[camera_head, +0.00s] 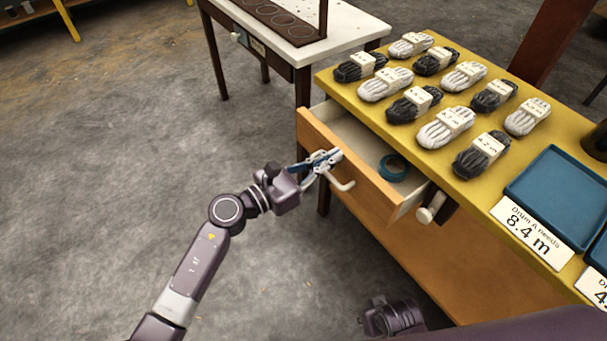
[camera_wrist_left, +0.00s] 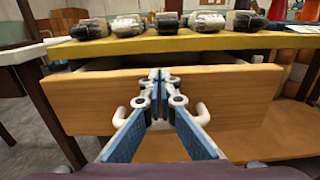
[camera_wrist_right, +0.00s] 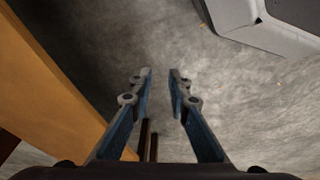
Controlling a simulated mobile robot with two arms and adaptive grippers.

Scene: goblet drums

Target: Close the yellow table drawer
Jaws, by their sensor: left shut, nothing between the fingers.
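The yellow table (camera_head: 335,82) has a drawer (camera_head: 362,186) with an orange wooden front and a white handle (camera_head: 343,185). The drawer stands open, and a blue ring (camera_head: 393,167) lies inside it. My left gripper (camera_head: 325,160) is shut and empty at the drawer front, by the handle. In the left wrist view its fingertips (camera_wrist_left: 160,76) are before the middle of the drawer front (camera_wrist_left: 235,90) and cover the middle of the handle. Whether they touch the wood I cannot tell. My right gripper (camera_wrist_right: 160,72) is slightly open and empty, over bare floor.
Several black and white bundles (camera_head: 445,127) lie on the tabletop, with a blue tray (camera_head: 560,196) and a sign (camera_head: 530,232) reading 8.4 m. A white knob (camera_head: 431,208) sits right of the drawer. A white-topped table (camera_head: 345,25) stands behind. The floor at left is clear.

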